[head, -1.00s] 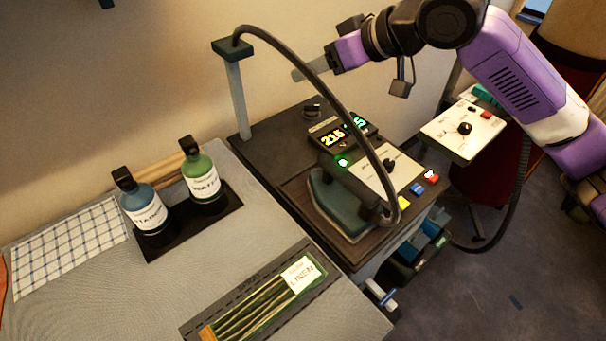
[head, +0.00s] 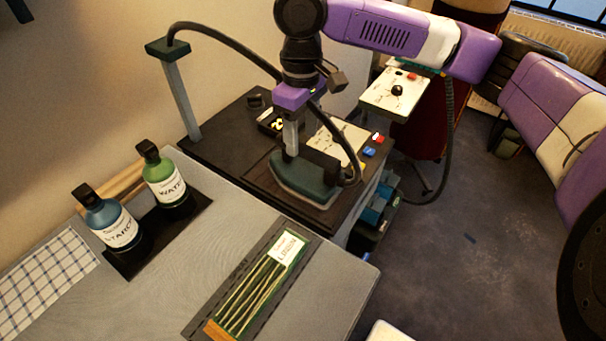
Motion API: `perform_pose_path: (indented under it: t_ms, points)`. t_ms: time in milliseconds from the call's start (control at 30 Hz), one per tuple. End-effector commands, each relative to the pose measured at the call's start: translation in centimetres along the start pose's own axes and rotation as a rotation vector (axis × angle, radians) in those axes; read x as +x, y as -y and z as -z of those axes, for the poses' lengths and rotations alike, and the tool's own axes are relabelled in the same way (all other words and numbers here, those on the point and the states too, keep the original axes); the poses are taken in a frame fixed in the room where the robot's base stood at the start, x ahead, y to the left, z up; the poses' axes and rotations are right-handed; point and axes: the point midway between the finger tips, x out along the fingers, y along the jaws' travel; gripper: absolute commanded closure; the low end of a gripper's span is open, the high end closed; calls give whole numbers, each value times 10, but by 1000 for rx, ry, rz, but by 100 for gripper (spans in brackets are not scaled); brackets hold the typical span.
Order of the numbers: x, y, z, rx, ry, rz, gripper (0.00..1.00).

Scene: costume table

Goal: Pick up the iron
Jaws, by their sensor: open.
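The iron (head: 303,184) sits on the dark pad of the black station, with a dark teal body. A thick black hose reaches its rear from a post. My gripper (head: 291,150) points down at the iron from above, with its pale fingers in front of the iron's upper part. It is open. The fingers overlap the iron's handle area in the picture, so I cannot tell whether they straddle the handle or touch it. Part of the handle is hidden behind them.
The hose post (head: 180,100) stands at the station's back left. A control panel (head: 345,138) and coloured buttons lie behind the iron. A blue bottle (head: 108,218), a green bottle (head: 163,178) and a tray of sticks (head: 255,290) are on the grey board.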

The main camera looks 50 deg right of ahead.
Motion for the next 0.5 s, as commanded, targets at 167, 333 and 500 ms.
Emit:
perform_pose_path:
  t_ms: [167, 333, 500]
  points:
    - [24, -3, -6, 1, 2, 0, 46]
    - [44, -2, -5, -1, 0, 2, 46]
    - [48, -2, -5, -1, -2, 1, 46]
